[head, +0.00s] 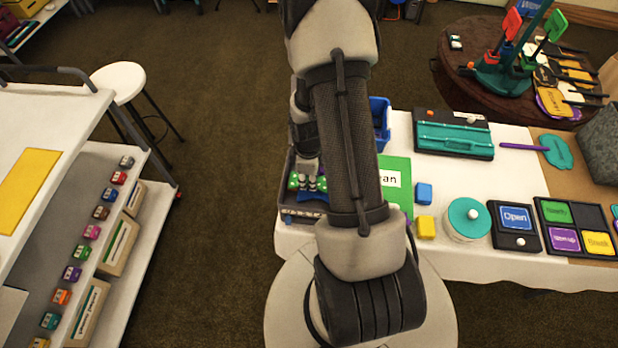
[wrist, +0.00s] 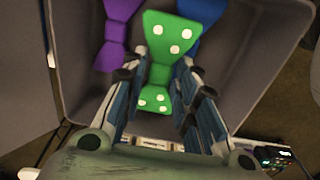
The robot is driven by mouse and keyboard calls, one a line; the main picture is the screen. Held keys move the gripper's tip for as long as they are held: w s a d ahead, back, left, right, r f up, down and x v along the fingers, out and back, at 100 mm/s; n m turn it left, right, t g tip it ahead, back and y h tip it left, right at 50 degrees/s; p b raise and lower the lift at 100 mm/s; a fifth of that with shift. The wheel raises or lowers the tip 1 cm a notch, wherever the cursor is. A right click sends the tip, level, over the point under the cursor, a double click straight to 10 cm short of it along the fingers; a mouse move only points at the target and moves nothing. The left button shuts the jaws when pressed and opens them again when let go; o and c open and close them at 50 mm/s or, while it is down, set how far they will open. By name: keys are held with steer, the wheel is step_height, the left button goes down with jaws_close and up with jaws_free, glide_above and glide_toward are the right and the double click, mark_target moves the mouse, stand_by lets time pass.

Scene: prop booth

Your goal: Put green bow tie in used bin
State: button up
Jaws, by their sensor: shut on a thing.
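The green bow tie (wrist: 170,52) with white dots is pinched at its narrow middle between the fingers of my gripper (wrist: 163,85). It is over or inside a grey bin (wrist: 255,83); its exact height above the floor of the bin is hard to tell. A purple bow tie (wrist: 108,45) and a blue bow tie (wrist: 208,35) are in the bin. In the head view the green bow tie (head: 294,181) shows beside my arm, at the grey bin (head: 299,212) on the table's left end. The bin's label is not readable.
A green sign (head: 395,168) reading "ean" is partly hidden by my arm, with a blue bin (head: 381,118) behind it. Blue (head: 424,193) and yellow (head: 426,228) blocks and a teal round box (head: 467,218) stand to the right. Open floor lies left.

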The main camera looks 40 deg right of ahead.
steer(key=shift+f+b, duration=0.45)
steer(key=shift+f, duration=0.1)
steer(key=o, duration=0.9)
steer(key=shift+r, duration=0.1)
